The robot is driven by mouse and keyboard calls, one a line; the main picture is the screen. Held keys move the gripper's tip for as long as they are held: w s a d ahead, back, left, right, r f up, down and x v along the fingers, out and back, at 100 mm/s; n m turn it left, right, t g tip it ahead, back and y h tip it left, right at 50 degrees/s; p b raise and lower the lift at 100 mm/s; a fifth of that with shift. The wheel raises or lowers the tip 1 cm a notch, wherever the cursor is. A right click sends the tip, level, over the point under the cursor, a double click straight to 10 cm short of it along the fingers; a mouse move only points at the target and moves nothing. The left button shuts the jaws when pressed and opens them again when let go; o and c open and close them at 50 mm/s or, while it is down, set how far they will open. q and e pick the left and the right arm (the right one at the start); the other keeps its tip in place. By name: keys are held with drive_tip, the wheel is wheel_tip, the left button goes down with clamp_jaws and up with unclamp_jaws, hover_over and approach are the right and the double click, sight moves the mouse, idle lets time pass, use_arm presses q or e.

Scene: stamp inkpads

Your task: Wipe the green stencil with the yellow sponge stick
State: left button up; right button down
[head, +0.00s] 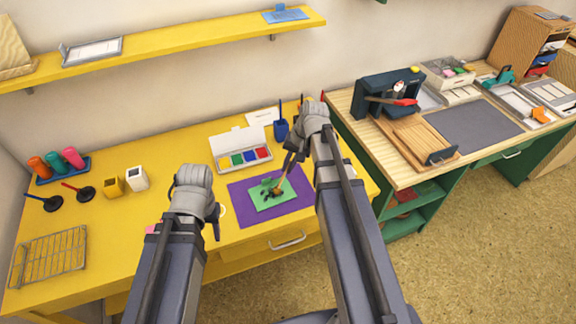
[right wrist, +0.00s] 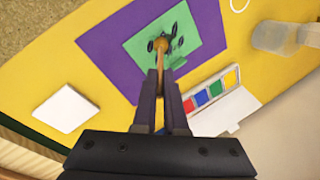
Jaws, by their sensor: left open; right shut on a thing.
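The green stencil (head: 264,199) with dark cut-out shapes lies on a purple mat (head: 240,197) on the yellow table. It also shows in the right wrist view (right wrist: 190,24). My right gripper (head: 294,152) is shut on the sponge stick (head: 284,175), whose shaft shows in the right wrist view between the fingers. Its rounded yellow-brown tip (right wrist: 161,45) is over the dark shapes of the stencil and looks to be at its surface; I cannot tell if it presses. My left gripper (head: 215,222) is open and empty, left of the mat; its fingers are partly hidden.
An ink palette (head: 225,150) with several colour pads stands behind the mat. A blue cup (head: 281,130) is at the back right.

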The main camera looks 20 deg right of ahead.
drive_tip(key=shift+w, duration=0.15)
drive_tip(key=shift+w+a, duration=0.2)
drive_tip(key=shift+w, duration=1.05)
drive_tip(key=shift+f+b, duration=0.4)
drive_tip(key=shift+b, duration=0.05)
drive_tip(key=shift+a, duration=0.1)
idle(0.3)
drive_tip(key=shift+a, duration=0.5)
drive_tip(key=shift+s+a, duration=0.1)
drive_tip(key=shift+a, duration=0.05)
drive_tip(key=shift+a, duration=0.45)
drive_tip(key=shift+d, duration=0.15)
